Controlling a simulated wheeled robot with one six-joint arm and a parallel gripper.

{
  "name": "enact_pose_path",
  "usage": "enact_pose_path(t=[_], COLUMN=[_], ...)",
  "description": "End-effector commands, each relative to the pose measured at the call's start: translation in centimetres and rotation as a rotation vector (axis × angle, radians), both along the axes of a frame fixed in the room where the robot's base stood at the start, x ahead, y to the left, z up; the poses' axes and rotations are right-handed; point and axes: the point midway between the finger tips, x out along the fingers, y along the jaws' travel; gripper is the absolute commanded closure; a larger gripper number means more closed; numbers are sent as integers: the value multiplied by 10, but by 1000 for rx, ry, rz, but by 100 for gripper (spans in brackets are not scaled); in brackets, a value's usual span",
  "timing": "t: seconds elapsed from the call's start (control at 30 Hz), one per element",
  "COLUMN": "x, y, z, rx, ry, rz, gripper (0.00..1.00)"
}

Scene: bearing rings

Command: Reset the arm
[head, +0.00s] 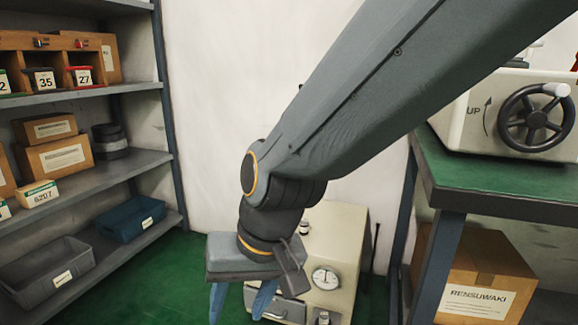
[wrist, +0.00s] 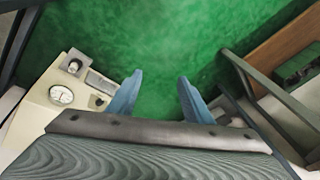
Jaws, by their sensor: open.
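My gripper (head: 239,300) hangs at the end of my grey arm in the lower middle of the head view, with its blue fingers pointing down. The fingers are apart and nothing shows between them. In the wrist view my gripper (wrist: 159,95) is also open, with bare green floor (wrist: 150,35) beyond the fingertips. My arm reaches from the upper right down to the middle of the head view. In the head view the gripper is in front of a cream cabinet and covers part of it.
The cream cabinet (head: 338,245) with a dial stands close behind my gripper. A shelf rack (head: 125,162) with boxes and bins is at left. A green-topped bench (head: 480,180) with a handwheel machine (head: 480,110) is at right, a carton (head: 475,265) below it. Floor between is clear.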

Motion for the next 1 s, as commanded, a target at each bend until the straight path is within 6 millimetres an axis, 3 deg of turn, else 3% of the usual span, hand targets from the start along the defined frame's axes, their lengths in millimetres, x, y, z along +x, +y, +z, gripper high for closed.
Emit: enact_pose_path(t=[0.1, 0.4, 0.77, 1.0], x=[-26, -77, -66, -59], y=[-23, -72, -90, -114], z=[6, 14, 51, 90], rx=[-40, -135, -154, -177], ry=[23, 81, 85, 94], rz=[67, 197, 121, 44], gripper=[54, 54, 54, 54])
